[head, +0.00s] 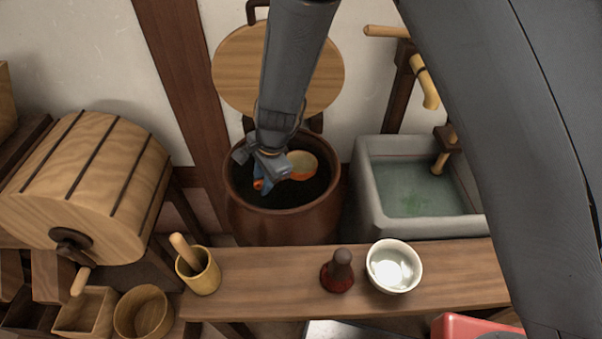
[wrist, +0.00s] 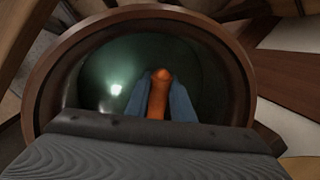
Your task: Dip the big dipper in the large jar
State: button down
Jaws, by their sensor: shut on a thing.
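The large jar (head: 282,225) is a big reddish-brown vessel with a wide mouth and dark contents, standing behind the bench. Its brown rim also shows in the wrist view (wrist: 52,70), around a dark greenish, shiny inside. My gripper (head: 264,183) is at the jar's mouth, pointing down into it. Its blue fingers (wrist: 158,92) are shut on the orange handle of the big dipper (wrist: 158,98). The dipper's pale, orange-edged bowl (head: 303,163) shows within the mouth in the head view. I cannot tell how deep the bowl sits in the contents.
A round wooden lid (head: 236,70) is raised behind the jar. A grey stone basin (head: 372,200) with greenish water stands right of it. The front bench (head: 265,290) bears a white bowl (head: 394,266), a dark-red stamp-like object (head: 338,272) and a wooden cup (head: 203,274). A wooden drum (head: 95,190) stands left.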

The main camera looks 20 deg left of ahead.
aim_at(261, 179)
dwell(0.3)
jog(key=shift+a+p+v, duration=0.15)
jog(key=shift+p+v, duration=0.6)
jog(key=shift+p, duration=0.1)
jog(key=shift+a+p+v, duration=0.2)
jog(key=shift+p+v, duration=0.55)
jog(key=shift+p, duration=0.05)
jog(key=shift+r+t+h+p, duration=0.5)
jog(key=shift+r+p, duration=0.6)
jog(key=shift+p, duration=6.1)
